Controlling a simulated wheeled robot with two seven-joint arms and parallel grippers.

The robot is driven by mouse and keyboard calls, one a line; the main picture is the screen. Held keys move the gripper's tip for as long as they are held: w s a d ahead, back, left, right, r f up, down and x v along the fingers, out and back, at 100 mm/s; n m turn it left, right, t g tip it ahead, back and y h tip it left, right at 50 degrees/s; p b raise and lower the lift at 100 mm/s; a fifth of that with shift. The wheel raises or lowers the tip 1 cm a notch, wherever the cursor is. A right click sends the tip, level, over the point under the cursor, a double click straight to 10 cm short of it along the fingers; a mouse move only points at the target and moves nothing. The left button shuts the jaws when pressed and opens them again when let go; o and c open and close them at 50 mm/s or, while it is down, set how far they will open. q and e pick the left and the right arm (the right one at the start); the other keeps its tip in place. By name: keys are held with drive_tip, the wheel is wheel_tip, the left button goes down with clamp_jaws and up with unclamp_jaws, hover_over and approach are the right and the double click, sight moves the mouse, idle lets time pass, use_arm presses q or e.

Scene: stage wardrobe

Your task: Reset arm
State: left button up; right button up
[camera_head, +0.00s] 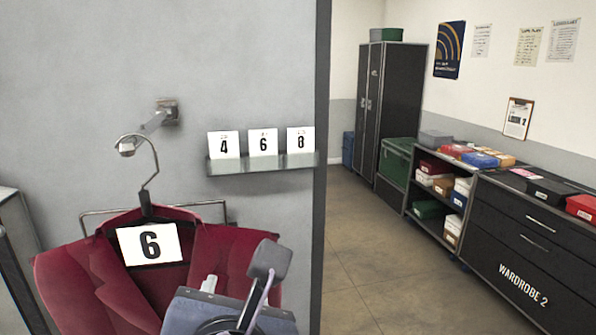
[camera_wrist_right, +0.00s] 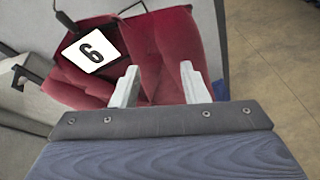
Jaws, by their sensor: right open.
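My right gripper (camera_wrist_right: 160,85) is open in the right wrist view, its two pale fingers apart with nothing gripped between them. In the head view the right gripper and wrist (camera_head: 228,308) show at the bottom, in front of the lower part of a red jacket (camera_head: 95,275). The jacket hangs on a hanger whose hook is at a wall-mounted arm (camera_head: 150,128). My left gripper is not in view.
A small wall shelf (camera_head: 262,165) holds cards 4, 6 and 8. The grey wall ends at a dark edge (camera_head: 322,150). Beyond it are clear floor (camera_head: 350,250), a tall black cabinet (camera_head: 392,105) and a black drawer unit (camera_head: 520,240) with boxes on top.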

drive_tip(key=w+d+f+m+g+h, duration=0.1)
drive_tip(key=d+f+m+g, duration=0.2)
drive_tip(key=d+f+m, duration=0.65)
drive_tip(key=w+d+f+m+g+h, duration=0.1)
drive_tip(key=d+f+m+g, duration=0.4)
drive_tip(key=d, duration=0.7)
drive_tip(key=s+d+f+m+y, duration=0.1)
drive_tip(key=s+d+f+m, duration=0.2)
drive_tip(key=m, duration=0.7)
drive_tip(key=s+d+f+m+y, duration=0.2)
drive_tip(key=s+f+m, duration=0.5)
drive_tip(key=m, duration=0.4)
drive_tip(key=shift+s+d, duration=0.15)
drive_tip(key=shift+d, duration=0.6)
drive_tip(key=shift+c, duration=0.5)
drive_tip(key=shift+a, duration=0.1)
